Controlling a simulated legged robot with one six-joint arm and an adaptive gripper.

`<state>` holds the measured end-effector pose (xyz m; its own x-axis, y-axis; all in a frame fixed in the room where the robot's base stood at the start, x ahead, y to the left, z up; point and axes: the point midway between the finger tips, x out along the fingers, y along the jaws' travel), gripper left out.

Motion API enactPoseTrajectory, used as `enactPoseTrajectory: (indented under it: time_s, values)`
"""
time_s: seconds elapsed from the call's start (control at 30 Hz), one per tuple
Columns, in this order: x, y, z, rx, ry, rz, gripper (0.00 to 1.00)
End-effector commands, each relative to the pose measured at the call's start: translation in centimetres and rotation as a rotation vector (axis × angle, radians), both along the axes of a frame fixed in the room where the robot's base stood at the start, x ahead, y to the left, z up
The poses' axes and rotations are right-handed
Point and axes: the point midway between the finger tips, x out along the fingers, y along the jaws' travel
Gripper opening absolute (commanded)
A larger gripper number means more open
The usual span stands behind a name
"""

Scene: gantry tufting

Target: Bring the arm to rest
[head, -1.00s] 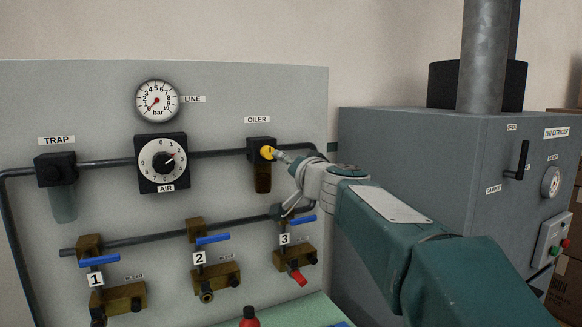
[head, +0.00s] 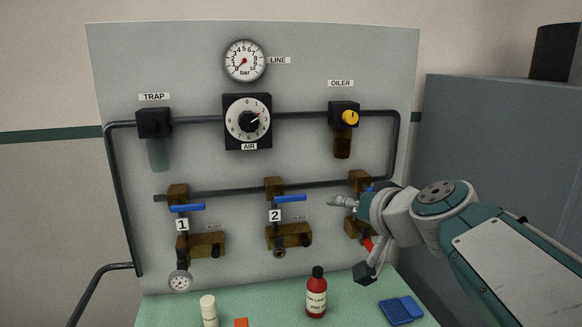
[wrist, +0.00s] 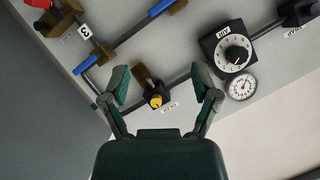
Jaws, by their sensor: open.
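My arm reaches in from the right of the head view. My gripper (head: 352,238) is in front of the panel's lower right, with its fingers spread and nothing between them. In the wrist view my gripper (wrist: 160,85) shows both fingers wide apart. The oiler's yellow knob (head: 350,117) is above the gripper in the head view and clear of it. In the wrist view the yellow knob (wrist: 155,101) appears between the fingers, farther off on the panel. My gripper partly hides the third valve (head: 359,182).
The grey panel (head: 115,80) carries pipes, the AIR dial (head: 248,121) and the line gauge (head: 245,61). A large grey cabinet (head: 465,130) is behind my arm.

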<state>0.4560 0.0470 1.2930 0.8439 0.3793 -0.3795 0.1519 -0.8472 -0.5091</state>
Motion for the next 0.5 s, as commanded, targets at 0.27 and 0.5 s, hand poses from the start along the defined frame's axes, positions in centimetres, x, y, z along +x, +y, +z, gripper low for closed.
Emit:
enactPoseTrajectory:
  time_s: [0.27, 0.5]
  values:
    - [-9.7, 0.2, -9.0, -0.235, 0.262, 0.069, 0.79]
    - [-17.4, -2.6, -16.1, -0.457, 0.472, 0.040, 0.79]
